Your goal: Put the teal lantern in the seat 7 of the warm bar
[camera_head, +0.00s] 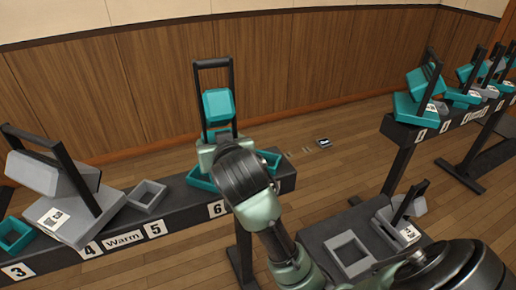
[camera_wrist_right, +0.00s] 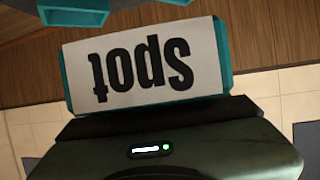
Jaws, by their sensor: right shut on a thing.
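The teal lantern (camera_head: 217,105) has a tall dark handle frame and stands roughly upright at the right end of the warm bar (camera_head: 182,216). My right gripper (camera_head: 222,143) is shut on it. In the right wrist view the lantern's white "spot" label (camera_wrist_right: 145,65) faces the camera, upside down, just beyond my gripper (camera_wrist_right: 160,108). A teal seat frame (camera_head: 271,161) shows at the bar's right end, partly behind my right arm. The 7 label is hidden, and I cannot tell if the lantern's base touches the seat. My left gripper is out of view.
A grey lantern (camera_head: 58,173) stands on the warm bar by label 4. An empty grey seat (camera_head: 147,196) is near label 5, an empty teal one (camera_head: 15,233) near 3. Another bar with teal lanterns (camera_head: 420,105) is at right; a lower stand (camera_head: 348,252) is in front.

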